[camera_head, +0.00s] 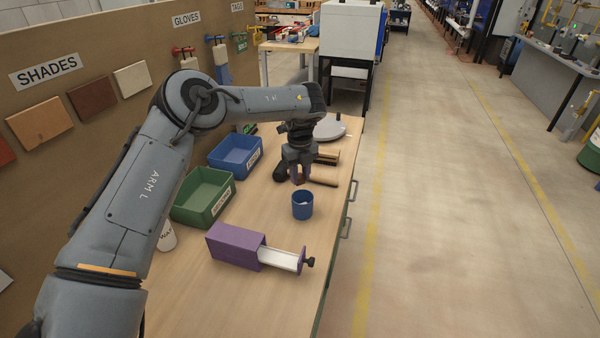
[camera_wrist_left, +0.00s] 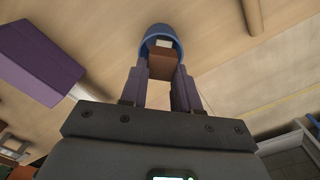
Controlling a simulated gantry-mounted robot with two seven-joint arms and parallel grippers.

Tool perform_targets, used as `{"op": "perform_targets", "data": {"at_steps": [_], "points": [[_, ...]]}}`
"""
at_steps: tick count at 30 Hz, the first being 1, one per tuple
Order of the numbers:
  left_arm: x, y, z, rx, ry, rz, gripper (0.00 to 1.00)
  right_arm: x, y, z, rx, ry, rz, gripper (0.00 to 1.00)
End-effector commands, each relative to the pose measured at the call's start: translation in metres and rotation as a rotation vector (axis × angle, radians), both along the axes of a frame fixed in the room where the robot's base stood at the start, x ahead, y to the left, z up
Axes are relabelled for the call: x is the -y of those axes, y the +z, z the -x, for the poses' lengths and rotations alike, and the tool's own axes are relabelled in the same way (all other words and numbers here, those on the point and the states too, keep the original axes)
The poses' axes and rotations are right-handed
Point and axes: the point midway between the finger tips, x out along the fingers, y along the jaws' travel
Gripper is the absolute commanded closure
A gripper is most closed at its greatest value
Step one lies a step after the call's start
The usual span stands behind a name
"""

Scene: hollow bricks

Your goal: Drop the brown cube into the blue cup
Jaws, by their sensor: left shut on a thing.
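My left gripper (camera_head: 299,177) is shut on the brown cube (camera_wrist_left: 161,66), which sits between its purple fingertips in the left wrist view. In the head view the fingers mostly hide the cube. The blue cup (camera_head: 302,207) stands upright on the bench, just below and nearer than the gripper. In the left wrist view the cup (camera_wrist_left: 148,38) shows right beyond the cube, with a small pale patch inside it that I cannot identify. The cube is held above the bench and near the cup's mouth. My right gripper is not in view.
A purple box (camera_head: 232,244) with its white drawer pulled out lies in front of the cup. A green bin (camera_head: 203,195) and a blue bin (camera_head: 235,156) stand to the left. The bench's right edge is close.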

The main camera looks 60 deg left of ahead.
Motion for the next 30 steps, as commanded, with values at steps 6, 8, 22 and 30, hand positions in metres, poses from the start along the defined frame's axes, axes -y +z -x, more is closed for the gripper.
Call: {"op": "perform_targets", "data": {"at_steps": [6,8,22,30], "points": [[0.000,0.000,0.000,0.000,0.000,0.000,0.98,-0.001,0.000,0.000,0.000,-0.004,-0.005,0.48],[0.000,0.000,0.000,0.000,0.000,0.000,0.62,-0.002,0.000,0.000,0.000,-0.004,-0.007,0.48],[0.000,0.002,0.000,0.000,0.000,-0.001,0.39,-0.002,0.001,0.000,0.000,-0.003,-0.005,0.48],[0.000,0.033,-0.001,0.002,0.000,-0.003,0.39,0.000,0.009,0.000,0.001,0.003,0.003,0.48]]}}
